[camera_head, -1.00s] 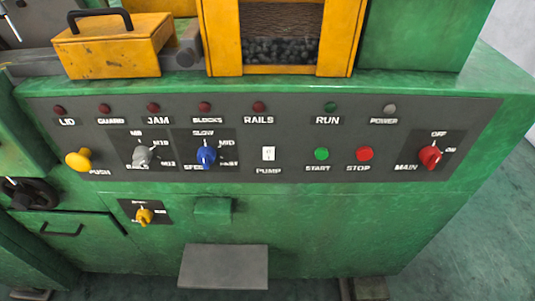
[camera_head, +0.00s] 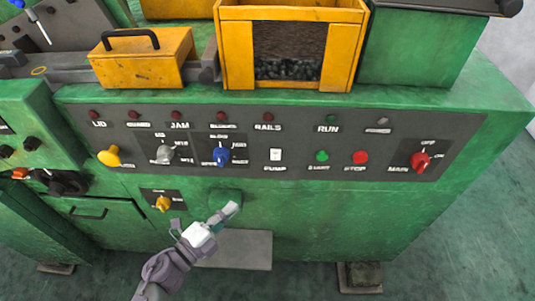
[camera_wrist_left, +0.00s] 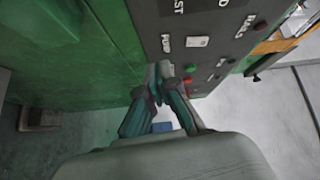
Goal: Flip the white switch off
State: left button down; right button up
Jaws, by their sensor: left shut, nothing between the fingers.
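The white switch (camera_head: 275,155) sits on the dark control panel above the label PUMP, between the blue knob and the green START button. It also shows in the left wrist view (camera_wrist_left: 197,41), just beyond and to the right of the fingertips. I cannot tell which way it is set. My left gripper (camera_head: 231,209) is shut and empty, in front of the green machine face, below and left of the switch in the head view. In the left wrist view its fingertips (camera_wrist_left: 160,68) are together near the panel, apart from the switch. My right gripper is not in view.
The panel (camera_head: 345,145) also bears a blue knob (camera_head: 221,157), a green START button (camera_head: 321,156), a red STOP button (camera_head: 360,157) and a red MAIN knob (camera_head: 420,162). A grey plate (camera_head: 245,250) juts out low on the machine. Open floor lies at right.

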pick_arm(q)
notch_tip(320, 180, up, 7)
jog(key=s+d+m+g+h, duration=0.1)
jog(key=d+m+h, duration=0.1)
jog(key=m, duration=0.2)
jog(key=shift+s+d+h+p, duration=0.2)
jog(key=shift+s+h+p, duration=0.1)
jog(key=shift+s, duration=0.05)
jog(key=shift+r, duration=0.1)
jog(key=p, duration=0.3)
send_near(279, 153)
jog(key=d, duration=0.4)
jog(key=w, duration=0.2)
jog(key=w+p, duration=0.1)
jog(key=w, duration=0.1)
jog(key=shift+w+d+r, duration=0.1)
jog(key=shift+w+r, duration=0.1)
